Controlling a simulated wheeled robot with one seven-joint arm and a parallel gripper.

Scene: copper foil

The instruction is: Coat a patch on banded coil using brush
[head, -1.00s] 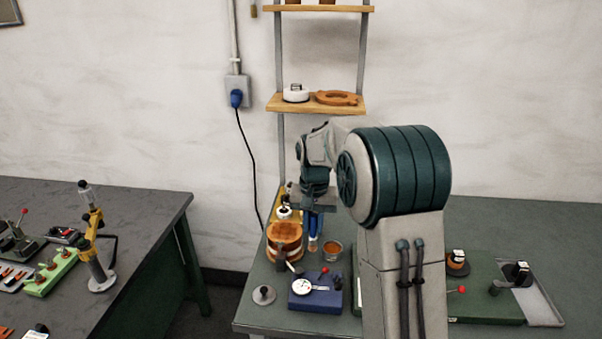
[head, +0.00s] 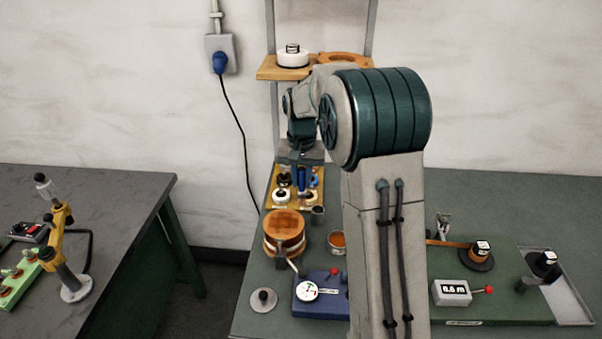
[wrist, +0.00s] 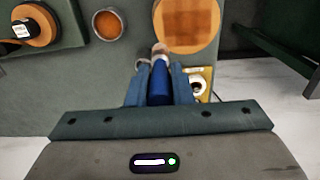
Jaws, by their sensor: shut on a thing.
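The banded coil (head: 284,246) is a round copper-brown block with a pale band, standing near the left edge of the bench. Its brown top also shows in the wrist view (wrist: 187,22). My gripper (wrist: 159,88) is shut on the blue handle of the brush (wrist: 159,80). The brush's pale end points toward the coil's near edge in the wrist view; I cannot tell whether they touch. In the head view my gripper (head: 302,180) and the brush are above and behind the coil, partly hidden by my wrist. An open cup of orange-brown liquid (head: 336,242) stands right of the coil.
A blue box with a dial gauge (head: 308,291) and a grey disc (head: 263,299) are in front. A yellow tray (head: 273,198) with white-topped parts lies behind. A green fixture (head: 500,298) is at right.

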